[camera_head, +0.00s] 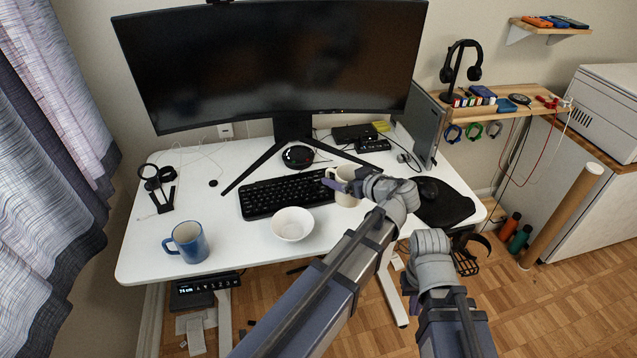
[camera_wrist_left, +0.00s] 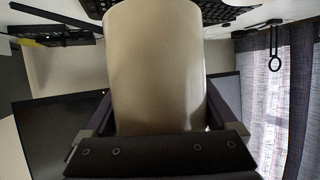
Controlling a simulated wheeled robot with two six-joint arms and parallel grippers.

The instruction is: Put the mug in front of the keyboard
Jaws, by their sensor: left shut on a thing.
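A cream mug (camera_head: 347,198) is at the front right end of the black keyboard (camera_head: 285,193). My left gripper (camera_head: 342,184) is shut on the mug, with a finger on each side of it. In the left wrist view the mug (camera_wrist_left: 155,65) fills the space between the fingers. I cannot tell whether its base touches the desk. A blue mug (camera_head: 190,243) stands upright at the front left of the desk. My right arm is low at the front right, beyond the desk edge; its fingers (camera_head: 410,284) are mostly hidden.
A white bowl (camera_head: 292,225) sits in front of the keyboard, left of the cream mug. The monitor (camera_head: 275,65) stands behind. A black mouse (camera_head: 428,188) lies on a dark mat (camera_head: 447,208) at right. The white desk (camera_head: 240,246) is clear between blue mug and bowl.

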